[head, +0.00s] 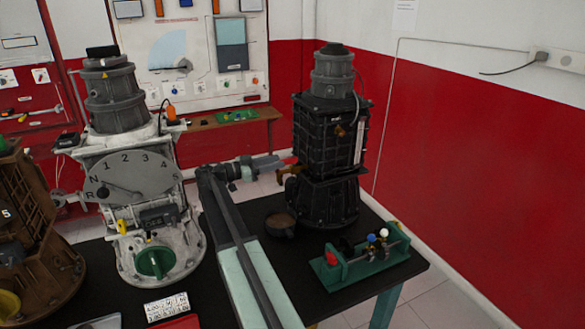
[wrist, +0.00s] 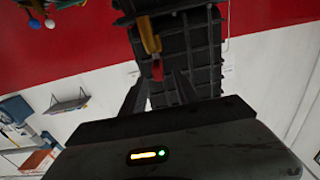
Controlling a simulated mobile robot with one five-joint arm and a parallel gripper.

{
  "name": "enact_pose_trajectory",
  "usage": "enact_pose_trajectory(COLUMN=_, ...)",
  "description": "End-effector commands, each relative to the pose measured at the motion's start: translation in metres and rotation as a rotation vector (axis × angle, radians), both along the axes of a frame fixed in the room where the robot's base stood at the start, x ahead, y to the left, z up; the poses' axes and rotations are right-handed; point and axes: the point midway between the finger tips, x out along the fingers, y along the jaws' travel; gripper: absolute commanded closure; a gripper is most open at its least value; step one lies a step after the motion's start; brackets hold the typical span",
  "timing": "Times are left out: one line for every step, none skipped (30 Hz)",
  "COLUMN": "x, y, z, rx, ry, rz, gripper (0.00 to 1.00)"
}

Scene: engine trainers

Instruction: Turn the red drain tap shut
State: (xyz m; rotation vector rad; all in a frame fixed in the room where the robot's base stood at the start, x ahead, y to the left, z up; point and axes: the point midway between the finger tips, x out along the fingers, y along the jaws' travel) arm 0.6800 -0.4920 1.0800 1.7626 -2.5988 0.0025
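The drain tap (wrist: 151,36) shows in the wrist view as an orange-brown body with a red end. It sticks out from the black ribbed engine (wrist: 190,48). In the head view my gripper (head: 270,163) is just left of the tap.
A dark round cup (head: 281,225) stands on the black bench below the tap. A green fixture (head: 367,260) with coloured knobs stands at the bench's right front. A grey engine trainer with a numbered dial (head: 137,178) stands at the left. A red and white wall is behind.

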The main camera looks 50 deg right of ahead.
Motion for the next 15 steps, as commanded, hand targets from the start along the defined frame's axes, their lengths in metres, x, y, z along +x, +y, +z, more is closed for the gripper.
enact_pose_trajectory(x=0.0, y=0.0, z=-0.007, rx=0.0, ry=0.0, rz=0.0, gripper=0.64)
enact_pose_trajectory(x=0.0, y=0.0, z=-0.008, rx=0.0, ry=0.0, rz=0.0, gripper=0.64)
enact_pose_trajectory(x=0.0, y=0.0, z=-0.008, rx=0.0, ry=0.001, rz=0.0, gripper=0.64)
enact_pose_trajectory(x=0.0, y=0.0, z=-0.008, rx=0.0, ry=0.001, rz=0.0, gripper=0.64)
enact_pose_trajectory(x=0.0, y=0.0, z=-0.007, rx=0.001, ry=0.001, rz=0.0, gripper=0.64)
enact_pose_trajectory(x=-0.001, y=0.0, z=-0.007, rx=0.001, ry=0.001, rz=-0.001, gripper=0.64)
enact_pose_trajectory(x=-0.001, y=-0.001, z=-0.006, rx=0.001, ry=0.001, rz=-0.001, gripper=0.64)
enact_pose_trajectory(x=-0.002, y=-0.003, z=-0.006, rx=0.001, ry=0.001, rz=-0.001, gripper=0.64)
enact_pose_trajectory(x=-0.003, y=-0.007, z=-0.006, rx=0.001, ry=0.001, rz=-0.002, gripper=0.64)
enact_pose_trajectory(x=-0.005, y=-0.01, z=-0.006, rx=0.001, ry=0.001, rz=-0.003, gripper=0.64)
enact_pose_trajectory(x=-0.007, y=-0.015, z=-0.006, rx=0.001, ry=0.001, rz=-0.004, gripper=0.64)
enact_pose_trajectory(x=-0.01, y=-0.022, z=-0.006, rx=0.002, ry=0.001, rz=-0.004, gripper=0.64)
enact_pose_trajectory(x=-0.012, y=-0.028, z=-0.006, rx=0.002, ry=0.001, rz=-0.004, gripper=0.64)
enact_pose_trajectory(x=-0.015, y=-0.033, z=-0.006, rx=0.002, ry=0.001, rz=-0.005, gripper=0.64)
enact_pose_trajectory(x=-0.018, y=-0.041, z=-0.006, rx=0.002, ry=0.001, rz=-0.005, gripper=0.64)
